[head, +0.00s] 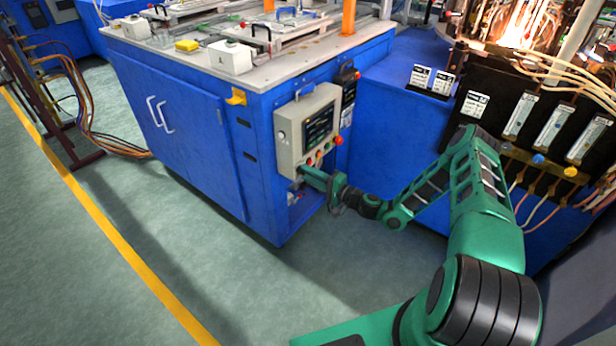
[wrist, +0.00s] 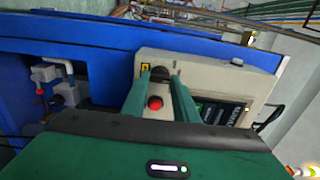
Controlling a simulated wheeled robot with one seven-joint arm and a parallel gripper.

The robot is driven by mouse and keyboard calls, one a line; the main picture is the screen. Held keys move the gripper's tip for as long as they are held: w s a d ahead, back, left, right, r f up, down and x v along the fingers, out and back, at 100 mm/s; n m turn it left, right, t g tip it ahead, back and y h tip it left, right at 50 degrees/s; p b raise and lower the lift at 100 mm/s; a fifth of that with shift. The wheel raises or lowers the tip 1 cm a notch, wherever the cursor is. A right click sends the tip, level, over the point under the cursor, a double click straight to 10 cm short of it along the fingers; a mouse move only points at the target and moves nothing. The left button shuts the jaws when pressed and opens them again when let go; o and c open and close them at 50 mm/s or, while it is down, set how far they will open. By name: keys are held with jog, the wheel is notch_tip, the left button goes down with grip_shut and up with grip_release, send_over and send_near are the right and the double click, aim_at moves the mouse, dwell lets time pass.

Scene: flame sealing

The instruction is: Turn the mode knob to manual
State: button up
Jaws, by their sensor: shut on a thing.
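The beige control box (head: 288,148) is mounted on the corner of the blue cabinet. In the wrist view the box (wrist: 205,68) shows rotated, with its dark screen at the right. A dark knob (wrist: 157,72) sits between the tips of my gripper (wrist: 160,74), which is shut on it. A mark by the knob is too small to read, so its setting cannot be told. In the head view my gripper (head: 310,175) reaches the lower edge of the box, and the knob is not clearly visible there.
A red button (wrist: 155,103) lies between my fingers, close to the knob. Several coloured buttons (head: 319,153) sit below the screen, and a red knob-like button (head: 339,140) sticks out at the box's right side. The green floor (head: 120,230) in front is clear.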

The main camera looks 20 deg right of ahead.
jog(key=o, duration=0.9)
jog(key=shift+s+a+f, duration=0.1)
jog(key=shift+s+f, duration=0.1)
jog(key=shift+f, duration=0.1)
jog(key=shift+o, duration=0.8)
jog(key=shift+w+r, duration=0.1)
jog(key=shift+r, duration=0.05)
jog(key=v, duration=1)
jog(key=shift+s+d, duration=0.25)
jog(key=shift+d, duration=0.05)
